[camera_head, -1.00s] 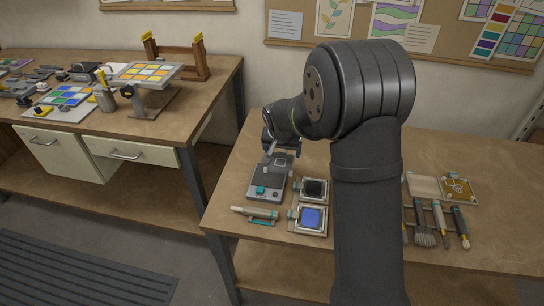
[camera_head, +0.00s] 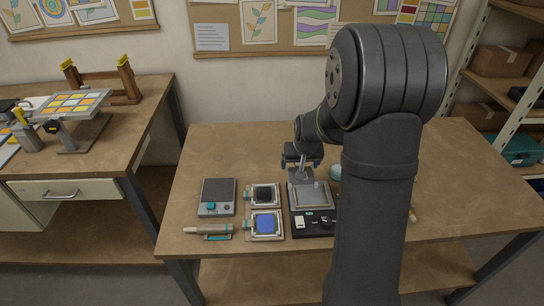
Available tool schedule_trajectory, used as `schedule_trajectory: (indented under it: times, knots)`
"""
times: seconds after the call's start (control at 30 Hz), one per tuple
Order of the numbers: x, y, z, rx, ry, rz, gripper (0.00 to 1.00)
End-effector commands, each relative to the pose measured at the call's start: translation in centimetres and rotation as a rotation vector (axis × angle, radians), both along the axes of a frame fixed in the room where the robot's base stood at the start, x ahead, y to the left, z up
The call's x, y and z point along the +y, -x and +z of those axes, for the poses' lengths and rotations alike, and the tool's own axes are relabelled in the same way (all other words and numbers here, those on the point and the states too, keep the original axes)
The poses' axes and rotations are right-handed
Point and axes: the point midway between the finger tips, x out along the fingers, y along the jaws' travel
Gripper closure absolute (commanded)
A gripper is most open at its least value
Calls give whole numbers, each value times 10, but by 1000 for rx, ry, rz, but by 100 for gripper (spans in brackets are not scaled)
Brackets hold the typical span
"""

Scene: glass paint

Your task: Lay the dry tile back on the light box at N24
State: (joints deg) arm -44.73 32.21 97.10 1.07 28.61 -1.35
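My gripper (camera_head: 301,170) points down above a grey square plate (camera_head: 318,198) on the near table. The fingers are small and dark, and I cannot tell whether they are open or shut. A pale patch shows at the fingertips, but I cannot make out whether it is a held tile or part of the plate. On the left table, a tilted panel (camera_head: 74,103) on a stand carries a grid of yellow, orange and white squares. It may be the light box; no N24 label is legible.
Left of my gripper are a grey device with a teal button (camera_head: 217,192), a framed black pad (camera_head: 264,194), a framed blue pad (camera_head: 267,224) and a pen-like tool (camera_head: 205,230). A black tray (camera_head: 312,231) lies in front of the plate. The table's back left is clear.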

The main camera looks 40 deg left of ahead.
Motion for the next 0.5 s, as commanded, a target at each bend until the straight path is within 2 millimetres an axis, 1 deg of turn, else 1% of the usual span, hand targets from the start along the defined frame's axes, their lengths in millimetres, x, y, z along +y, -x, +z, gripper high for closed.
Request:
schedule_trajectory:
  times: [0.03, 0.1, 0.2, 0.37, 0.5]
  knots:
    - [-11, -7, -3, -1, 0, -6, 45]
    - [-21, -13, -6, -3, -1, -7, 45]
    - [-29, -18, -9, -7, -2, -7, 45]
    - [-32, -19, -19, -7, 0, -4, 45]
    - [-31, -18, -34, -6, 0, -5, 45]
